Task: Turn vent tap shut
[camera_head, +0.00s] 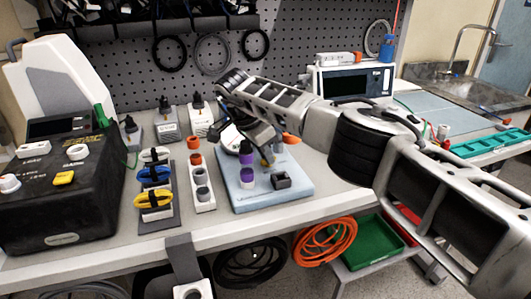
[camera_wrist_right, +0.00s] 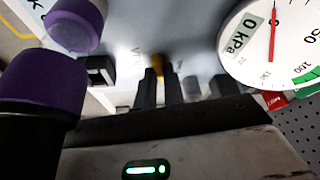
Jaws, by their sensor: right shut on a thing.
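The vent tap (camera_wrist_right: 158,64) shows as a small yellow piece at the fingertips in the right wrist view, mostly hidden by them. My right gripper (camera_wrist_right: 161,86) is shut on it, with its dark fingers either side. In the head view my right gripper (camera_head: 264,155) reaches down over the blue-grey board (camera_head: 300,190). A round white gauge (camera_wrist_right: 275,40) marked kPa stands beside the fingers, its red needle near 0. Purple-capped parts (camera_head: 247,174) stand on the board left of the gripper. The tap's exact angle cannot be told. My left gripper is not in view.
A black square holder (camera_head: 281,180) sits near the board's front. A white strip with knobs (camera_head: 202,185) and a rack of yellow and blue clips (camera_head: 155,180) stand to the left. A black box (camera_head: 60,200) fills the bench's left end. A monitor (camera_head: 352,82) stands behind.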

